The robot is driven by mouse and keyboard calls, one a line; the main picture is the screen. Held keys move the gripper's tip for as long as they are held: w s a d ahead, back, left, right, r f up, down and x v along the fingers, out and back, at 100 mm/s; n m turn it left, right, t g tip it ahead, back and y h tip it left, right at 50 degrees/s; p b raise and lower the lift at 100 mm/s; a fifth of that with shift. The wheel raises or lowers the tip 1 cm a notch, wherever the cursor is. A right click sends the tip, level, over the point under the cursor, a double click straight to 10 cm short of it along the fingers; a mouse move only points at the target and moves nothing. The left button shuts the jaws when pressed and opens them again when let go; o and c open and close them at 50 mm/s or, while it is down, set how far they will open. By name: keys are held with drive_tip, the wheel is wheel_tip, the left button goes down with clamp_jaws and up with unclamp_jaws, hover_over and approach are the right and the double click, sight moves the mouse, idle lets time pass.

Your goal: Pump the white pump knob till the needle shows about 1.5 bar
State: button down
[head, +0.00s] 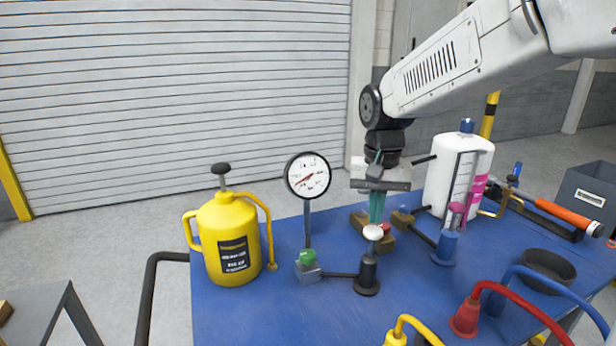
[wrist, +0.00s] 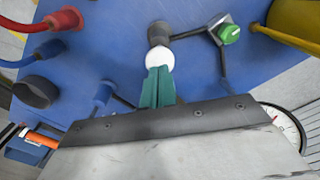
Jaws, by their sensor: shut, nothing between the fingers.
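The white pump knob (head: 373,232) tops a dark upright pump (head: 368,272) on the blue table. It also shows in the wrist view (wrist: 160,60), partly hidden by my fingertips. My gripper (head: 376,221) is shut and empty, its green fingers pointing down at the knob. The fingertips (wrist: 158,70) overlap the knob's edge in the wrist view; I cannot tell whether they touch it. The round pressure gauge (head: 307,175) stands on a post left of the pump. Its red needle points to the lower left; the numbers are too small to read.
A green knob (head: 307,257) sits on a block at the gauge post's foot, joined to the pump by a dark pipe. A yellow can (head: 229,240) stands left. A white tank (head: 446,185) and blue knob (head: 446,243) stand right. Red and blue hoses cross the front right.

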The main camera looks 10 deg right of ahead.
sight(373, 229)
drive_tip(key=shift+f, duration=0.1)
drive_tip(key=shift+f, duration=0.85)
drive_tip(key=shift+r, duration=0.5)
idle(0.3)
drive_tip(key=shift+f, duration=2.4)
drive_tip(key=shift+r, duration=2.4)
